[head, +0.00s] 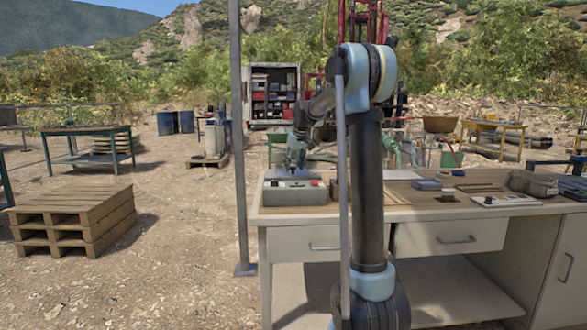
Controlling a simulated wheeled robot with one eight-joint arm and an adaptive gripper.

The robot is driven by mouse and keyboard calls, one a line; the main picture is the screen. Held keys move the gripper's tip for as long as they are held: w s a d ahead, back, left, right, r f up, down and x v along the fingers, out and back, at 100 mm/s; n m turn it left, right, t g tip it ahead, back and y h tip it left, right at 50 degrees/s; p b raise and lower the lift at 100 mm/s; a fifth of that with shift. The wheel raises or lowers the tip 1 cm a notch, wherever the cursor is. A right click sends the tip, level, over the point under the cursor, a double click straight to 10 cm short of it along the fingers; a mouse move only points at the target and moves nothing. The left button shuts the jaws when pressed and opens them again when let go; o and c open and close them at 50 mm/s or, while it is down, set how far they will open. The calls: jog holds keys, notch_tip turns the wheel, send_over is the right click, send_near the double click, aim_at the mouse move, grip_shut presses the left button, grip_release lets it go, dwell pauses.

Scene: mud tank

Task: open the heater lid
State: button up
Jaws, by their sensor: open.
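My gripper (297,160) hangs from my arm just above the back part of the heater, pointing down. It is open with nothing seen in it. Whether its fingers touch the lid cannot be told.
The workbench (420,212) holds a grey box (427,184), a white board (505,201) and a grey-brown bag (531,183) to the right. A metal pole (241,130) stands left of the bench. Stacked pallets (75,215) lie on the ground farther left.

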jog(key=shift+w+f, duration=0.15)
jog(key=shift+f, duration=0.2)
jog(key=shift+c, duration=0.3)
grip_shut()
jog(key=shift+a+r, duration=0.15)
jog(key=shift+a, duration=0.05)
